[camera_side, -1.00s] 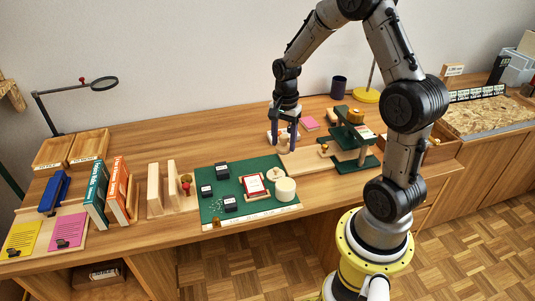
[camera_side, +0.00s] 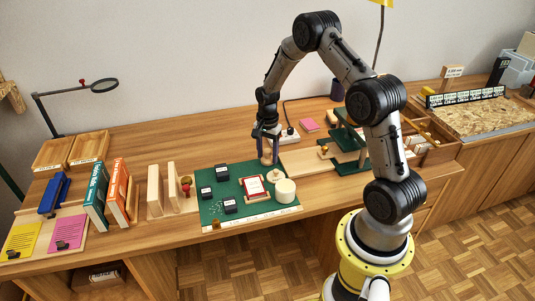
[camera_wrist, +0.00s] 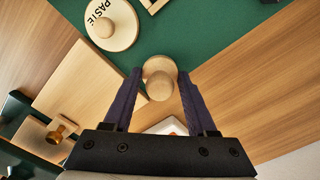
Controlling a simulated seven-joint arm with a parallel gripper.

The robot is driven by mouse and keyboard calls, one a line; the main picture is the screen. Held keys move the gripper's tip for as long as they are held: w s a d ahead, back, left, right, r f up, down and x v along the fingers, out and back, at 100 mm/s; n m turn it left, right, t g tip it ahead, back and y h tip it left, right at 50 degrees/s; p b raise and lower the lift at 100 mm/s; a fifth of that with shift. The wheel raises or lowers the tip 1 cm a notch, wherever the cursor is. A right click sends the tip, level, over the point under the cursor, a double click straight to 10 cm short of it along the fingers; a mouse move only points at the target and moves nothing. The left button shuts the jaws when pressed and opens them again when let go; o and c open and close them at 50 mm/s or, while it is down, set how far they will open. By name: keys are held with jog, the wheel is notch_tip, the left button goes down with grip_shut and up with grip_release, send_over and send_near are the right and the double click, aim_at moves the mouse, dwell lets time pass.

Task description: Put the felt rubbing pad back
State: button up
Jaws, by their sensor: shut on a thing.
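The felt rubbing pad (camera_side: 267,158) is a pale wooden round with a knob on top; its felt underside is hidden. My gripper (camera_side: 266,148) is shut on it, pointing down at the back right edge of the green mat (camera_side: 243,172). In the wrist view the pad (camera_wrist: 160,68) sits between the two dark fingers of my gripper (camera_wrist: 159,76), with green mat beyond. I cannot tell whether the pad touches the mat or hangs just above it.
A knobbed wooden disc (camera_side: 276,175) and a white jar (camera_side: 286,191) stand near the pad on the mat's right side. A pale board (camera_side: 308,161) and green press (camera_side: 348,140) are right.

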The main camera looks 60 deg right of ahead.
jog(key=shift+f, duration=0.15)
jog(key=o, duration=1.2)
